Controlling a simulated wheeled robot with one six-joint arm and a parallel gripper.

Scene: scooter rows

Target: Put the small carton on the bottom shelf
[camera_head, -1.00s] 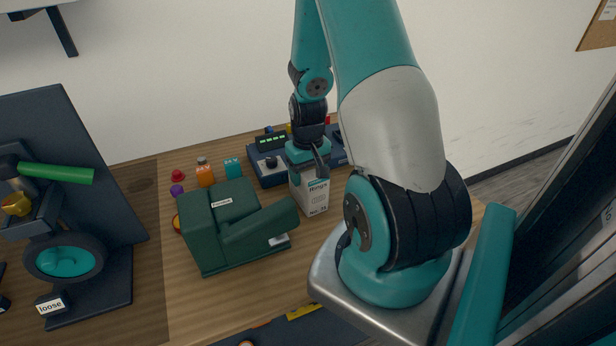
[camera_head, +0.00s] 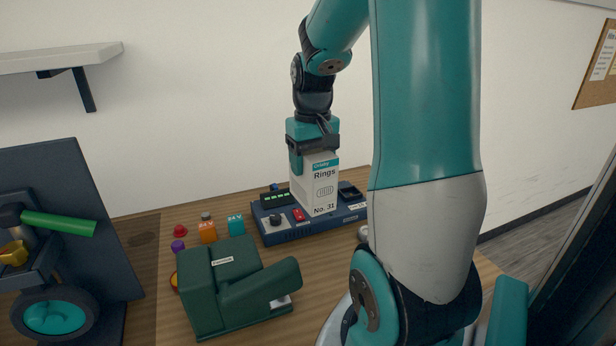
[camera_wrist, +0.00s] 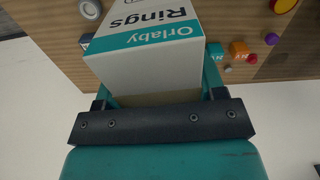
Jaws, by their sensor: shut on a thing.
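The small carton (camera_head: 316,184) is white with a teal band and reads "Orlaby Rings No. 31". In the wrist view the carton (camera_wrist: 150,45) fills the space between the fingers of my gripper (camera_wrist: 160,100). A pale shelf (camera_head: 60,57) is on the wall at the upper left, only partly in view. I cannot tell whether it is the bottom one.
A green machine (camera_head: 225,290) sits at the front of the bench (camera_head: 200,260). Small orange (camera_head: 207,232) and teal (camera_head: 236,224) items stand behind it. A dark stand with a wheel (camera_head: 85,200) is at the left.

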